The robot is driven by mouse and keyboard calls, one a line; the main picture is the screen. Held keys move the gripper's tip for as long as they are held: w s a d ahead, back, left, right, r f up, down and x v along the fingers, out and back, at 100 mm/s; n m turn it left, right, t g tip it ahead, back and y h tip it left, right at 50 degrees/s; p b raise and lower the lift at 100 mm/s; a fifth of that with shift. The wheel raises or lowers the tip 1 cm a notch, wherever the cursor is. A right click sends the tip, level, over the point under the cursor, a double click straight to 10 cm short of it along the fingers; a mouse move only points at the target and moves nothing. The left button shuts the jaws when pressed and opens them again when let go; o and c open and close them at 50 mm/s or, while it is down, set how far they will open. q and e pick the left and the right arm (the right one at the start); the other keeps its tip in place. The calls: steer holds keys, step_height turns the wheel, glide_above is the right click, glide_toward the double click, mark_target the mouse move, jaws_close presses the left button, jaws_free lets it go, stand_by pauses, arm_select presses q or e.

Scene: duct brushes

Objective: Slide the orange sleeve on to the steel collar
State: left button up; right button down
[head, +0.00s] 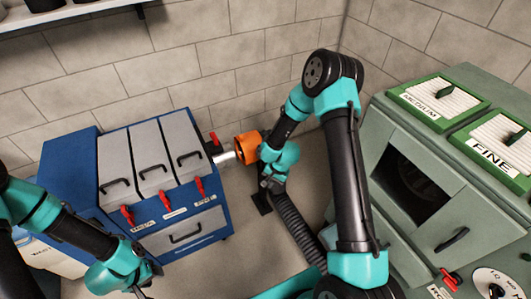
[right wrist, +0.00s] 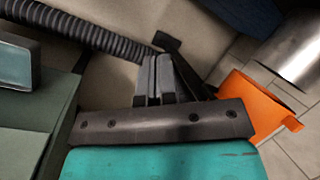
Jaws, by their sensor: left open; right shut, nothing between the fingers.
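The orange sleeve (head: 245,146) is by the wall end of the blue cabinet, in line with the steel collar (head: 223,157) on the cabinet's side. In the right wrist view the sleeve (right wrist: 252,104) has its open mouth facing the collar (right wrist: 292,48), and a gap shows between them. My right gripper (right wrist: 157,65) is shut and empty, beside the sleeve and not holding it. In the head view my right wrist hides part of the sleeve. My left gripper (head: 143,293) is open at the bottom edge, in front of the blue cabinet and far from the sleeve.
A dark ribbed hose (head: 295,228) runs along the floor beside a dark foot plate (head: 261,203). The blue cabinet (head: 70,160) has grey doors and red handles. A green cabinet (head: 395,110) stands at the right. A block wall (head: 220,60) closes the back.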

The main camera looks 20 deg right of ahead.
mark_target(252, 149)
steer(key=w+d+r+m, duration=0.4)
steer(key=w+d+r, duration=0.1)
steer(key=w, duration=0.3)
steer(key=w+d+r+m, duration=0.5)
steer(key=w+d, duration=0.2)
steer(key=shift+w+d, duration=0.25)
steer(key=shift+w, duration=0.1)
steer(key=shift+f, duration=0.1)
steer(key=a+f, duration=0.7)
steer(key=f, duration=0.3)
steer(key=shift+w, duration=0.25)
steer(key=shift+a, duration=0.1)
